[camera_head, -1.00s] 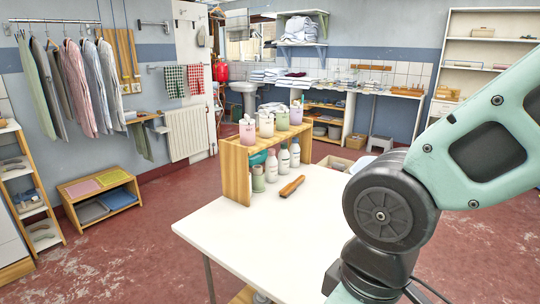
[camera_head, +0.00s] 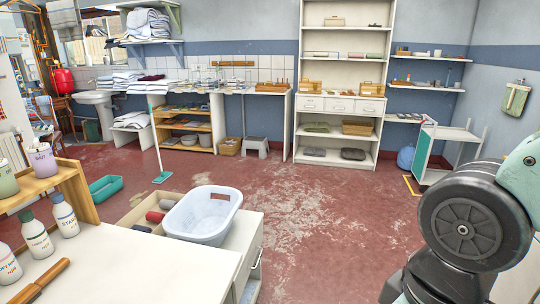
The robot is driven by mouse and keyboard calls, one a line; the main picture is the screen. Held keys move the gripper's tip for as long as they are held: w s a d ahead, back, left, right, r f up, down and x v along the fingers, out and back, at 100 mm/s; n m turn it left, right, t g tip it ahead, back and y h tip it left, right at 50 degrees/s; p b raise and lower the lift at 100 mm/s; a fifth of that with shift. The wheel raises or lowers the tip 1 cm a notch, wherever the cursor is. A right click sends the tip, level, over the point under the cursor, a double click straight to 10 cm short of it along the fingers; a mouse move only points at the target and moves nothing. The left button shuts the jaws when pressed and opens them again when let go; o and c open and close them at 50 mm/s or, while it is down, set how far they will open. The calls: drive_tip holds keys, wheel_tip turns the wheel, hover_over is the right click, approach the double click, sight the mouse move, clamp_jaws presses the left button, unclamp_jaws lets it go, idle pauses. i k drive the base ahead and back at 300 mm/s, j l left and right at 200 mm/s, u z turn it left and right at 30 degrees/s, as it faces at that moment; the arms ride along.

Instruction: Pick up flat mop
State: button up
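A flat mop (camera_head: 157,146) stands upright on the red floor at the back left. It has a thin pale handle and a flat green head (camera_head: 162,178) resting on the floor, in front of a wooden shelf unit. A second thin pole with a pale grey head (camera_head: 255,147) stands farther right below the counter; I cannot tell exactly what it is. My arm shows at the right edge, far from the mop. My gripper is not in view.
A white table (camera_head: 120,270) with a wooden rack fills the near left. A white basin (camera_head: 204,215) sits just beyond it. A white trolley (camera_head: 447,155) stands at right. The middle floor is open.

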sight(164, 176)
drive_tip(key=i+l+z, duration=0.1)
drive_tip(key=i, duration=0.85)
drive_tip(key=i+l+z, duration=0.15)
drive_tip(key=i, duration=2.8)
drive_tip(key=i+u, duration=0.35)
drive_tip(key=i, duration=0.15)
drive_tip(key=i+u, duration=0.35)
drive_tip(key=i, duration=0.15)
drive_tip(key=i+l+u, duration=0.2)
drive_tip(key=i+u, duration=0.2)
drive_tip(key=i+j+u, duration=0.15)
drive_tip(key=i+u, duration=0.2)
drive_tip(key=i, duration=0.25)
drive_tip(key=i+u, duration=0.35)
drive_tip(key=i, duration=0.2)
drive_tip(key=i+j, duration=0.35)
drive_tip(key=j, duration=0.15)
drive_tip(key=i+j+u, duration=0.1)
drive_tip(key=i+j, duration=0.2)
drive_tip(key=j, duration=0.2)
drive_tip(key=i+j, duration=0.35)
drive_tip(key=j, duration=0.15)
drive_tip(key=i+j, duration=0.1)
drive_tip(key=j, duration=0.25)
drive_tip(key=i+l, duration=0.2)
drive_tip(key=i, duration=0.35)
